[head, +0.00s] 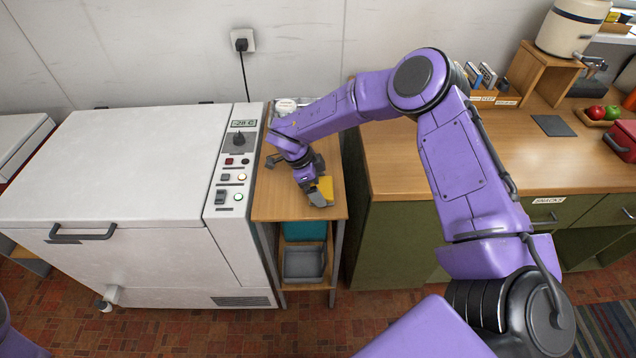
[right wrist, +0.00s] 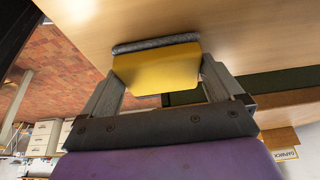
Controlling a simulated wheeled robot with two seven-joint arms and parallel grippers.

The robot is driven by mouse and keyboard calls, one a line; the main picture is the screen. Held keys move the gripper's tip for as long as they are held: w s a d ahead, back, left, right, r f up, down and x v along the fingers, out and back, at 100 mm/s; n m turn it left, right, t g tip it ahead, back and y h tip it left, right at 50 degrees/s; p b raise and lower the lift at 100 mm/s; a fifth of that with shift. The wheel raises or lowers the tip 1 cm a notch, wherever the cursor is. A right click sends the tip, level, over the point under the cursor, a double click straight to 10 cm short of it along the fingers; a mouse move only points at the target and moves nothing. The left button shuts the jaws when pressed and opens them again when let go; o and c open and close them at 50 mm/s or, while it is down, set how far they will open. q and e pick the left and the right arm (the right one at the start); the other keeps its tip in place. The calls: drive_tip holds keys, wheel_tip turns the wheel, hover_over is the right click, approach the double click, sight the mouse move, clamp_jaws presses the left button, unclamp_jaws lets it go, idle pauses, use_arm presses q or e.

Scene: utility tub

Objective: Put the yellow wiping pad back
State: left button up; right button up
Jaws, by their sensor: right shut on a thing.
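The yellow wiping pad (head: 326,188) is at the front right part of the narrow wooden stand's top (head: 275,208). Whether the pad presses on the wood I cannot tell. My left gripper is not in view.
A white chest freezer (head: 120,160) with a control panel stands left of the stand. A wooden counter (head: 420,160) with green cabinets stands right. Below the stand's top are a teal tub (head: 305,229) and a grey tray (head: 304,262). A white-lidded container (head: 285,105) stands behind.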

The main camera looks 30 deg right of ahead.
drive_tip(key=shift+s, duration=0.1)
drive_tip(key=o, duration=0.6)
drive_tip(key=shift+r, duration=0.1)
drive_tip(key=shift+a+r, duration=0.15)
drive_tip(key=shift+r, duration=0.15)
drive_tip(key=b+v, duration=0.2)
drive_tip(key=v, duration=0.9)
drive_tip(key=shift+r, duration=0.15)
